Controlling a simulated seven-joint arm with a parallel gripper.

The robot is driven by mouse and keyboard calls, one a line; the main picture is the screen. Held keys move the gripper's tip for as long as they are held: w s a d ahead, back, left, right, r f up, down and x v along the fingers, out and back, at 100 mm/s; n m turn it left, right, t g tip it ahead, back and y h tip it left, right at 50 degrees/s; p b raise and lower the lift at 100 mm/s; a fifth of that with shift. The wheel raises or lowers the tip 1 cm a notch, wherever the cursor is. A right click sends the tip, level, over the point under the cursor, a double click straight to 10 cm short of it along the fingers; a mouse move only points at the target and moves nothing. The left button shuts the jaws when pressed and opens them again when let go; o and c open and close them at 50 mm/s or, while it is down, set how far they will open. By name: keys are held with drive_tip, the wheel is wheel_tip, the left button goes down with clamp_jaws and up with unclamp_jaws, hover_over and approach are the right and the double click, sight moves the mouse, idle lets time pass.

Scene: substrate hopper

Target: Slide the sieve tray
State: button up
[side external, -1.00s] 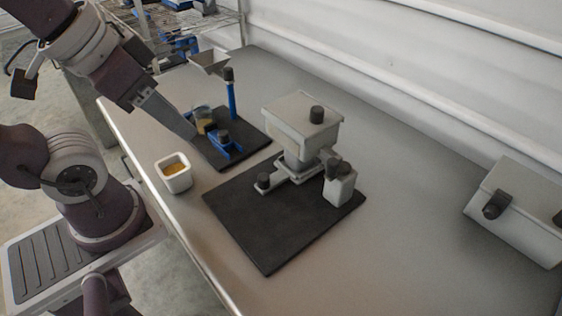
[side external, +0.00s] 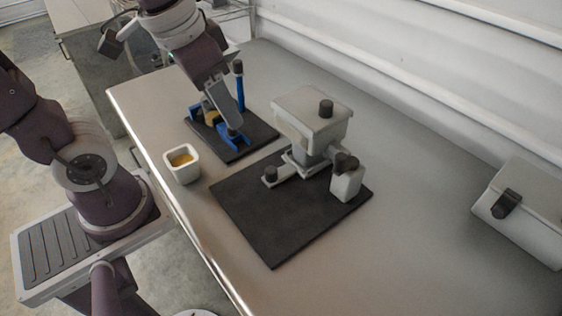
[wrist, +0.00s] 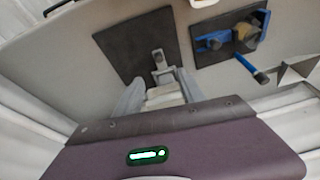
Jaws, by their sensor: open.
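A blue frame with a dark knob (side external: 233,134) sits on the rear dark mat, and the blue frame also shows in the wrist view (wrist: 212,42). I cannot tell for sure whether this is the sieve tray. A tan round piece (wrist: 247,39) lies beside it. A pale hopper (side external: 311,117) stands on the front mat, with a knobbed slide (side external: 282,175) jutting from its base. My gripper (side external: 238,117) is open and empty, in front of the blue station in the side view, and hides part of it. In the wrist view my fingers (wrist: 157,90) point toward the hopper side.
A white cup (side external: 182,168) with yellow-brown contents stands near the table's left edge. A blue post with a dark top (side external: 239,85) rises behind my gripper. A small pale block with dark knobs (side external: 347,181) stands beside the hopper. A grey box (side external: 525,215) is at right; the bench front is clear.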

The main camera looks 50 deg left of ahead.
sight(271, 170)
drive_tip(key=w+f+g, duration=0.1)
drive_tip(key=w+f, duration=0.2)
drive_tip(key=f, duration=0.3)
drive_tip(key=w+f+m+g, duration=0.1)
drive_tip(key=w+f, duration=0.1)
drive_tip(key=f, duration=0.4)
drive_tip(key=w+f+g, duration=0.1)
drive_tip(key=w+f, duration=0.2)
drive_tip(key=f, duration=0.4)
drive_tip(key=shift+w+d+m+g, duration=0.3)
drive_tip(key=shift+m, duration=0.1)
clamp_jaws()
drive_tip(key=shift+r, duration=0.1)
